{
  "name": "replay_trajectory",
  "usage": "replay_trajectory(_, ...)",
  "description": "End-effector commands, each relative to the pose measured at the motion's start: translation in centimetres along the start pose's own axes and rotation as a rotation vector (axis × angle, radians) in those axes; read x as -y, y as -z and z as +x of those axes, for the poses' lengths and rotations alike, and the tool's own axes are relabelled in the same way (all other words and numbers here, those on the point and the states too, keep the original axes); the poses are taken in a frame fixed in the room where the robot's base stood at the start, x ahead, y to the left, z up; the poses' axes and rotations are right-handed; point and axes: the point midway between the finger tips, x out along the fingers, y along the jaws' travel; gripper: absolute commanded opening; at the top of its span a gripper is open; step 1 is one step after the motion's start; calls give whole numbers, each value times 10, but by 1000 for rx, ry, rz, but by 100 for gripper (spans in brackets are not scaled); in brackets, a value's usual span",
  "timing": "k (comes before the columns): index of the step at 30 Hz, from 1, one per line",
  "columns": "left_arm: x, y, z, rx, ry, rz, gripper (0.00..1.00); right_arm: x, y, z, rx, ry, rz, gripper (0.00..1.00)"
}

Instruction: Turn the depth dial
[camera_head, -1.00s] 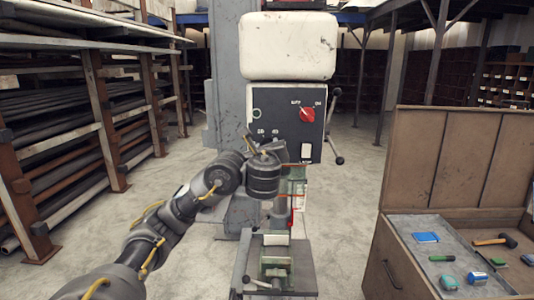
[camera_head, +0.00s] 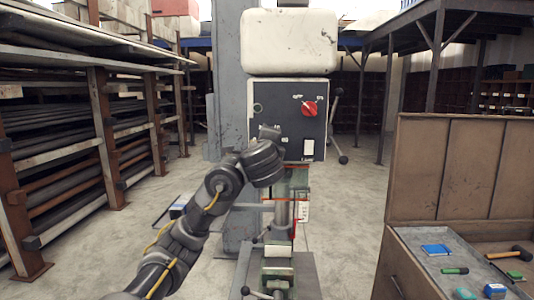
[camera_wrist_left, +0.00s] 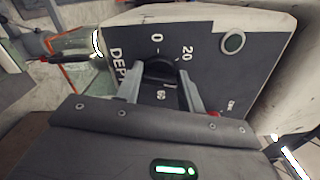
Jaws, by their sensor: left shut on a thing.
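My right gripper is in neither view.
A red switch knob (camera_head: 309,108) sits on the panel's upper right, with a lever handle (camera_head: 333,125) at the panel's right side. A vise (camera_head: 277,268) is below. A wooden tool chest (camera_head: 440,175) stands right, and racks of pipes (camera_head: 60,145) stand left.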

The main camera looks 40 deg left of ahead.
Motion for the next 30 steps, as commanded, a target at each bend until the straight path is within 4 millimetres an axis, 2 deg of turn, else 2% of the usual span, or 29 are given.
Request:
replay_trajectory(1, -6, 3, 0, -1, -1, -42, 15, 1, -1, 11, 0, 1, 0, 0)
replay_trajectory(15, -8, 3, 0, 1, -2, -476, 15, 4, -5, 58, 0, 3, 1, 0)
replay_trajectory(23, -8, 3, 0, 1, -3, -660, 15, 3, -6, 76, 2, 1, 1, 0)
replay_trajectory(30, -7, 3, 0, 2, -4, -762, 15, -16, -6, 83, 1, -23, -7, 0)
